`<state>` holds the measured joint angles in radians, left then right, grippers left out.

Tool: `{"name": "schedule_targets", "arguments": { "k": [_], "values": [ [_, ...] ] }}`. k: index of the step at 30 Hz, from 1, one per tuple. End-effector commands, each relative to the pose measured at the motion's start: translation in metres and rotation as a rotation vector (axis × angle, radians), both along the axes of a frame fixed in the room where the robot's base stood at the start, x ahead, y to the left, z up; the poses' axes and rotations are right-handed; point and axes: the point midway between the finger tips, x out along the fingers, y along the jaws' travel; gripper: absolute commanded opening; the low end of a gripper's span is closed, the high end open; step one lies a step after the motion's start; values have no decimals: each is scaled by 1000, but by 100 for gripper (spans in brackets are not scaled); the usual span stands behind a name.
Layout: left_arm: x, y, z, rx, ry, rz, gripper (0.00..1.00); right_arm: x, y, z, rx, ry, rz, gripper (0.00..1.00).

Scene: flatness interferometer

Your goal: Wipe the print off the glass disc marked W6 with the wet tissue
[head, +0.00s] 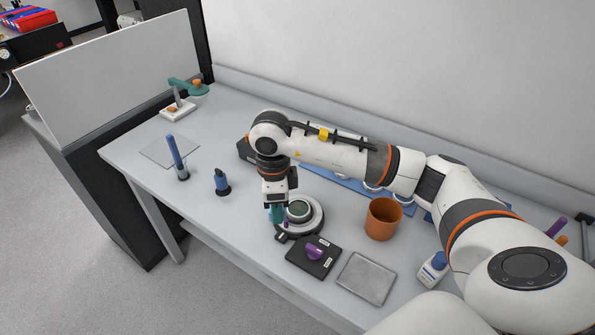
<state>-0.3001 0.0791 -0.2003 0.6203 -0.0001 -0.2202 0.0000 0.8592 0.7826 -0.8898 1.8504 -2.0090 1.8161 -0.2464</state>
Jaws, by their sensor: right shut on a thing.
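My right gripper (275,208) points down at the left edge of a round white and dark stage (318,220). It is shut on a small teal thing (276,214); I cannot tell whether this is the wet tissue. A dark greenish glass disc (299,209) lies on the stage, just right of the fingertips. I cannot read a W6 mark or make out a print on it. I cannot tell whether the teal thing touches the disc or the stage. My left gripper is not in view.
A black block with a purple knob (314,252) and a grey square plate (367,278) lie in front. My right arm partly hides a blue mat (345,181).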

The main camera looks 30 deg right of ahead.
Motion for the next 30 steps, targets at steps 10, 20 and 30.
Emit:
{"name": "schedule_targets", "arguments": {
  "k": [10, 20, 30],
  "values": [
    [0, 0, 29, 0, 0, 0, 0, 35, -43, 1, 0, 5, -1190, 21],
    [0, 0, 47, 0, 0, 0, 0, 48, -82, -10, 0, 1, -2112, 21],
    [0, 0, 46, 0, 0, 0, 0, 50, -91, -19, 4, 0, -2358, 21]
  ]
}}
